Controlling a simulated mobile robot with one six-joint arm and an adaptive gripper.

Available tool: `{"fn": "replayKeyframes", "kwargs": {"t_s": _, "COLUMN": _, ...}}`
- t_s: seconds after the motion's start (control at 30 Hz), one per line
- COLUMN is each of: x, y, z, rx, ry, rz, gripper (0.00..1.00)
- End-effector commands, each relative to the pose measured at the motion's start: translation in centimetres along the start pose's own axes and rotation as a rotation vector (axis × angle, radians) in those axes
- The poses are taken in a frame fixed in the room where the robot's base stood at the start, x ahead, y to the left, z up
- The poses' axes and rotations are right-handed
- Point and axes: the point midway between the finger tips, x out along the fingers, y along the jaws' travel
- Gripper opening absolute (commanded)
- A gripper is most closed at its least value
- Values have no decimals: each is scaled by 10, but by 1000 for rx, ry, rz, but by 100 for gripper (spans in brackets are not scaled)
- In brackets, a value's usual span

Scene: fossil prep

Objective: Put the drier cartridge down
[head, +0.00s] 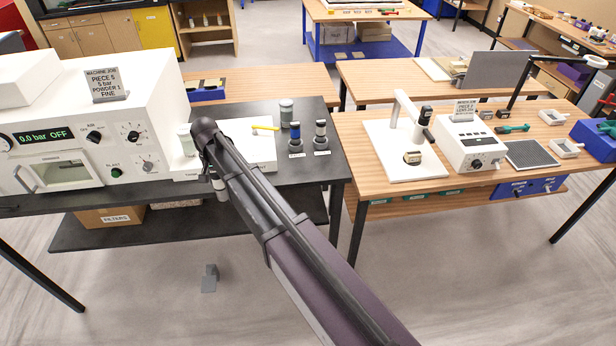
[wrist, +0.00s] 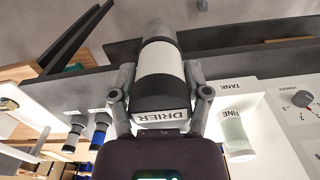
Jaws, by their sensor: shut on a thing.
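The drier cartridge (wrist: 162,68) is a cylinder with a pale band, dark ends and a white "DRIER" label. In the wrist view my gripper (wrist: 160,92) is shut around it, one finger on each side. In the head view my gripper (head: 216,180) is near the front edge of the black bench, right of the white machine. My arm hides most of the cartridge there. What lies directly beneath the cartridge is hard to tell.
The white blasting machine (head: 85,120) stands left on the black bench (head: 318,172). Two small cartridges, blue-banded (head: 295,135) and dark (head: 320,135), stand on the right, near a grey-capped jar (head: 286,112). A jar marked "FINE" (wrist: 236,138) stands close to the gripper.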

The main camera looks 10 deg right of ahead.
Motion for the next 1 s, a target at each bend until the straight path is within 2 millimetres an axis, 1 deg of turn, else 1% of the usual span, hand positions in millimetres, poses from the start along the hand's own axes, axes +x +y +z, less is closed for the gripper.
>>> {"fn": "replayKeyframes", "kwargs": {"t_s": 0.03, "x": 10, "y": 0, "z": 0, "rx": 0, "ry": 0, "rz": 0, "gripper": 1}}
{"fn": "replayKeyframes", "kwargs": {"t_s": 0.13, "x": 23, "y": 0, "z": 0, "rx": 0, "ry": 0, "rz": 0, "gripper": 1}}
{"fn": "replayKeyframes", "kwargs": {"t_s": 0.7, "x": 117, "y": 0, "z": 0, "rx": 0, "ry": 0, "rz": 0, "gripper": 1}}
{"fn": "replayKeyframes", "kwargs": {"t_s": 0.9, "x": 142, "y": 0, "z": 0, "rx": 0, "ry": 0, "rz": 0, "gripper": 1}}
{"fn": "replayKeyframes", "kwargs": {"t_s": 1.0, "x": 149, "y": 0, "z": 0, "rx": 0, "ry": 0, "rz": 0, "gripper": 1}}
